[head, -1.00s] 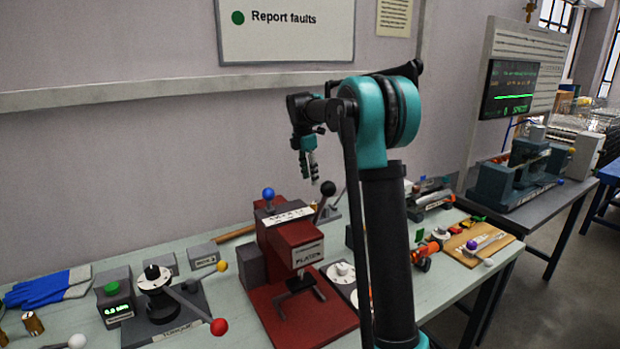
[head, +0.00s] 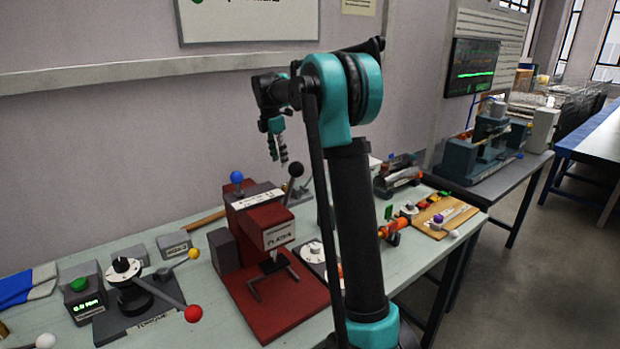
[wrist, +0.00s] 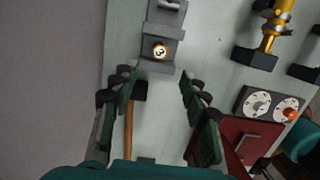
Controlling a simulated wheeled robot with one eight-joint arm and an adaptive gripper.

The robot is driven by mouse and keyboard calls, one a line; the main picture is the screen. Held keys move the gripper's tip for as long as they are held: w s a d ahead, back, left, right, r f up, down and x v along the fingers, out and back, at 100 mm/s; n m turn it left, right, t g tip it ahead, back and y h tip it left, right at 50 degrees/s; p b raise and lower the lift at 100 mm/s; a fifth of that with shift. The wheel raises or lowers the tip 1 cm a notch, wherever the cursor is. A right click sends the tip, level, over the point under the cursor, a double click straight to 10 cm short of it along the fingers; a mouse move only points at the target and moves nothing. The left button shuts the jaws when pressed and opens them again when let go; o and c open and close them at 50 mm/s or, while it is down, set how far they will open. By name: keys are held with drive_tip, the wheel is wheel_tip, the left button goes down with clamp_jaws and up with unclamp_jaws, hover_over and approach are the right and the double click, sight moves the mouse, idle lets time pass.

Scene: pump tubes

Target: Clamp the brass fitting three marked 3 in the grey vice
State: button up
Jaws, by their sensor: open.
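In the wrist view a brass fitting (wrist: 160,51) stands with its round end towards the camera. A dark mark on that end looks like a 3, but it is small. It sits at the near end of the grey vice (wrist: 164,23), between grey blocks; I cannot tell whether they grip it. My gripper (wrist: 160,80) is open and empty, its fingers spread left and right below the fitting in the picture, apart from it. In the head view my gripper (head: 278,160) hangs high above the back of the bench, behind the red press.
The red press (head: 275,270) with an upright lever stands in front of my gripper. A torque stand (head: 130,285) with a red-knobbed handle is to its left. In the wrist view, a brass cylinder (wrist: 270,30) and a dial panel (wrist: 270,104) lie right. A wooden handle (wrist: 128,130) lies below.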

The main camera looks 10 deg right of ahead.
drive_tip(key=w+d+r+m+t+y, duration=0.1)
drive_tip(key=w+d+r+m, duration=0.15)
drive_tip(key=d+r, duration=0.4)
drive_tip(key=w+d+r+m, duration=0.1)
drive_tip(key=d+r+m, duration=0.25)
drive_tip(key=d, duration=0.55)
approach(312, 175)
drive_tip(key=shift+m, duration=0.3)
drive_tip(key=w+d+f, duration=0.1)
drive_tip(key=f, duration=0.1)
drive_tip(key=w+d+f, duration=0.1)
drive_tip(key=f, duration=0.1)
drive_tip(key=w+d+f, duration=0.1)
drive_tip(key=d+f, duration=0.1)
drive_tip(key=shift+w+f, duration=0.15)
drive_tip(key=shift+f, duration=0.05)
clamp_jaws()
